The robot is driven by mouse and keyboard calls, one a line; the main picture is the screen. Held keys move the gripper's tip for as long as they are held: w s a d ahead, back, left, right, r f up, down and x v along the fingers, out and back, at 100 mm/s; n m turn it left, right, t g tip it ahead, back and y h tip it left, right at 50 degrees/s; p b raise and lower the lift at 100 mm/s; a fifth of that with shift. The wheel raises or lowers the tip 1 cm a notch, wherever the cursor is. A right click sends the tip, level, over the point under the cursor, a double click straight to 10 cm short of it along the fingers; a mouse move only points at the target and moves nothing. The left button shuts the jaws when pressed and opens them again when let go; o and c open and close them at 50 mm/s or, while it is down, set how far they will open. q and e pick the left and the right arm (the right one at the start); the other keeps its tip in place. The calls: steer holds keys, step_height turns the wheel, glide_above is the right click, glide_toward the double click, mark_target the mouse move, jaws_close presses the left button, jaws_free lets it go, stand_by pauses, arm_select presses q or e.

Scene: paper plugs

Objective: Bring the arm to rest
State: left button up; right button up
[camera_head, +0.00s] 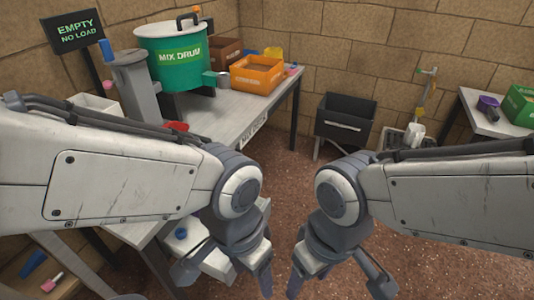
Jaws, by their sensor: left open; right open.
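My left arm (130,178) comes in from the left edge and bends down at a round grey joint. My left gripper (227,277) hangs below it, pointing down, with its fingers spread and nothing visible between them. My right arm (450,195) comes in from the right edge and bends down in the same way. My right gripper (338,284) also points down, fingers spread and empty, above the brown floor. The two grippers are side by side and apart. The lowest fingertips are near or past the bottom edge.
A bench (225,122) at the left back carries a green mix drum (180,72), an orange bin (257,76) and a brown bin (222,52). A black bin (343,125) stands by the wall. A side table (487,118) is at right. The central floor (440,265) is clear.

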arm_select(q)
steer(key=shift+o, duration=0.4)
step_height(320, 180, up, 27)
steer(key=p, duration=2.5)
steer(key=shift+p, duration=0.3)
arm_select(e)
steer(key=shift+o, duration=0.4)
step_height(320, 180, up, 27)
arm_select(q)
steer(key=shift+f, duration=0.2)
arm_select(e)
steer(key=shift+f, duration=0.2)
